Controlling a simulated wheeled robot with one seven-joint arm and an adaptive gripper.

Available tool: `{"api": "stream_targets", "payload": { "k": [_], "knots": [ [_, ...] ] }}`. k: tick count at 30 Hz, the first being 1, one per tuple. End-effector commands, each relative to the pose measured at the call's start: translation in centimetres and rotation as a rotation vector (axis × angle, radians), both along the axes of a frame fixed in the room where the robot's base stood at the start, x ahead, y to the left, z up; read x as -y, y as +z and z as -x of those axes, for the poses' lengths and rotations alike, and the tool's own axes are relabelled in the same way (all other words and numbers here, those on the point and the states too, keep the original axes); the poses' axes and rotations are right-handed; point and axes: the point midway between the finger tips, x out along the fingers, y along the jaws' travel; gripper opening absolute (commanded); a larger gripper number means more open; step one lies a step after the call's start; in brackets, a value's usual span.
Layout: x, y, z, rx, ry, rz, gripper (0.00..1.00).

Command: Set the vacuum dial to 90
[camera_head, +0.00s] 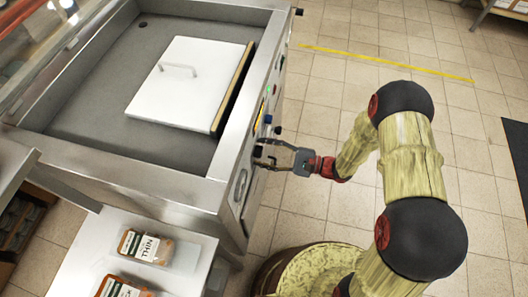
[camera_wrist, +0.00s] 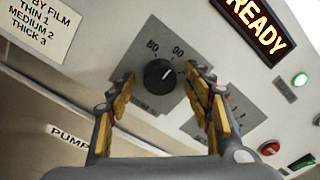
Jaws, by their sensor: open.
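The vacuum dial (camera_wrist: 159,76) is a round black knob on a grey plate, with 80 printed at its upper left and 90 at its upper right. A small light mark shows on the knob's right side; its exact reading is hard to tell. My gripper (camera_wrist: 162,84) is open, with one yellow-padded finger on each side of the dial. Gaps show between fingers and knob, so it is not gripped. In the head view my gripper (camera_head: 262,152) is at the front panel of the steel machine (camera_head: 232,170), its fingers around a dark knob.
A lit READY display (camera_wrist: 258,30), a green light (camera_wrist: 300,79) and a red button (camera_wrist: 269,148) are on the panel to the right. Another marked plate is partly hidden behind the right finger. Packages (camera_head: 147,246) lie on a side table.

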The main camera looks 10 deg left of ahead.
Motion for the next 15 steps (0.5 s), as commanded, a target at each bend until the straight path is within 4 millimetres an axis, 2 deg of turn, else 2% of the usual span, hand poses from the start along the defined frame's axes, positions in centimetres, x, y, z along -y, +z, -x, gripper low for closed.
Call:
{"api": "stream_targets", "payload": {
  "k": [8,11,15],
  "knots": [
    [0.3,0.0,0.0,0.000,-0.001,0.000,0.51],
    [1.3,0.0,0.0,0.000,-0.004,0.000,0.51],
    [3.6,0.0,0.1,0.000,-0.006,0.000,0.51]
  ]
}}
